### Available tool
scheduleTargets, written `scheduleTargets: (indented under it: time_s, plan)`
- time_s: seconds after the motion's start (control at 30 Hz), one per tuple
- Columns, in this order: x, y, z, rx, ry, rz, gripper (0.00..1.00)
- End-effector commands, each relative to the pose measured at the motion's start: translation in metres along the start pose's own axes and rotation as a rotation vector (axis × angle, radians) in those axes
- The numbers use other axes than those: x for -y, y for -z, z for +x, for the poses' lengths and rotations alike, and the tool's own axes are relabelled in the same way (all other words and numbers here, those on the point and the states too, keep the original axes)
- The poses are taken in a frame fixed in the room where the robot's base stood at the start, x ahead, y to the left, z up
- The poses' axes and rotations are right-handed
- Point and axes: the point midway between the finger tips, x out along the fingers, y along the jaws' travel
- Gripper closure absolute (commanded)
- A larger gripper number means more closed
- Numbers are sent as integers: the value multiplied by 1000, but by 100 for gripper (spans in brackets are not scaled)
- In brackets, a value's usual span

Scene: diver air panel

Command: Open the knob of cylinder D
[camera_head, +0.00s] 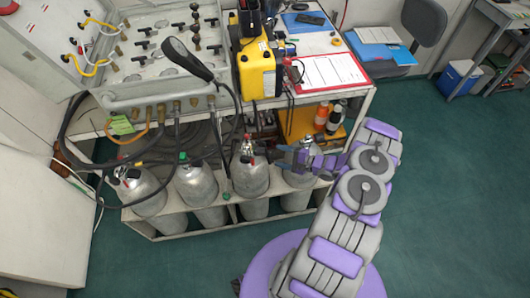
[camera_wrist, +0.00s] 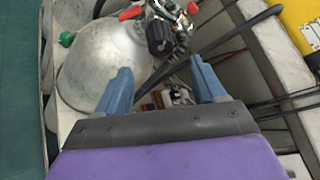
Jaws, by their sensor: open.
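Several grey gas cylinders stand in a row in a low rack; no letter is legible, so I cannot tell which is D. The rightmost cylinder (camera_head: 297,179) is partly covered by my gripper (camera_head: 287,158), and its valve is hidden or unclear. The cylinder left of it (camera_head: 250,178) has a red-handled valve (camera_head: 247,150). In the wrist view a cylinder (camera_wrist: 100,62) lies beyond my gripper (camera_wrist: 163,85), with a black knob (camera_wrist: 159,37) and red handles on its valve. My gripper's blue fingers are apart and empty, short of that knob.
The white rack (camera_head: 180,222) runs along the front of the cylinders. Black hoses (camera_head: 95,160) hang around the valves. Above are a grey air panel (camera_head: 150,60), a yellow case (camera_head: 257,70) and a clipboard (camera_head: 330,71).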

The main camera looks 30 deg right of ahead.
Motion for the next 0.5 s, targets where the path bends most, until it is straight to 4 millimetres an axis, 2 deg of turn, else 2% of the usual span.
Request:
scheduleTargets:
  time_s: [0.03, 0.2, 0.5]
  plan:
    - [-2, -1, 12, 4, -4, -2, 31]
    - [-1, 3, 42, 5, 0, 1, 31]
    - [1, 7, 77, 6, 4, 3, 31]
